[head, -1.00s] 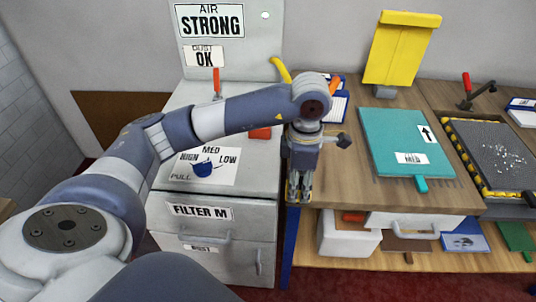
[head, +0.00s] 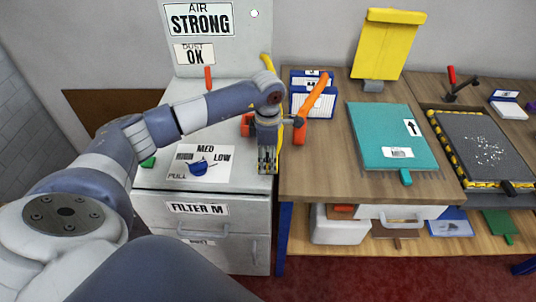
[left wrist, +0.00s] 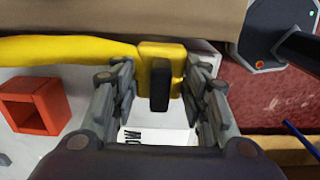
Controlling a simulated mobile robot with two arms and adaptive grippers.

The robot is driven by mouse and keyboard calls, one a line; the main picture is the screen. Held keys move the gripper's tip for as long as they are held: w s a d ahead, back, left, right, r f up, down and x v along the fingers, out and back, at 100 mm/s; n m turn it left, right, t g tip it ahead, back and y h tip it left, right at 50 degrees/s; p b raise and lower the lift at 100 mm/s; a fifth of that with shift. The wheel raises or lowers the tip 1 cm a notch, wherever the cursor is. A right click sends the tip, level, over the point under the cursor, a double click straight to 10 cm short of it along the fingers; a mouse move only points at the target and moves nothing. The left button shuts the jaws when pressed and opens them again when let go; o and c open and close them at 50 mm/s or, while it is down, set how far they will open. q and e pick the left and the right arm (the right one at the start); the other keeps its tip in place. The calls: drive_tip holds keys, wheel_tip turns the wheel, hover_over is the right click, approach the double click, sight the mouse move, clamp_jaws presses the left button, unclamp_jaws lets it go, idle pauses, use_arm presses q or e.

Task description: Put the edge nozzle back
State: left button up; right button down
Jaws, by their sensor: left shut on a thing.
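My left gripper (head: 267,165) hangs over the front right edge of the grey cabinet top, fingers down. In the left wrist view the left gripper (left wrist: 160,80) is shut on a yellow piece, which I take to be the edge nozzle (left wrist: 164,51). It has a blocky head with a dark block in the middle, and a long yellow part (left wrist: 70,49) runs off to the left. A hollow orange square holder (left wrist: 34,106) lies beside it, apart from the fingers. In the head view the holder (head: 246,125) is partly hidden by my arm. My right gripper is out of view.
The grey cabinet (head: 205,240) has a label plate and drawers. To its right, the wooden bench (head: 330,185) carries an orange curved tool (head: 318,92), a blue-and-white box (head: 300,82), a teal board (head: 390,135) and a yellow stand (head: 387,45). A debris tray (head: 480,140) stands farther right.

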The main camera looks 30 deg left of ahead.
use_arm(q)
drive_tip(key=shift+f, duration=0.15)
drive_tip(key=o, duration=1)
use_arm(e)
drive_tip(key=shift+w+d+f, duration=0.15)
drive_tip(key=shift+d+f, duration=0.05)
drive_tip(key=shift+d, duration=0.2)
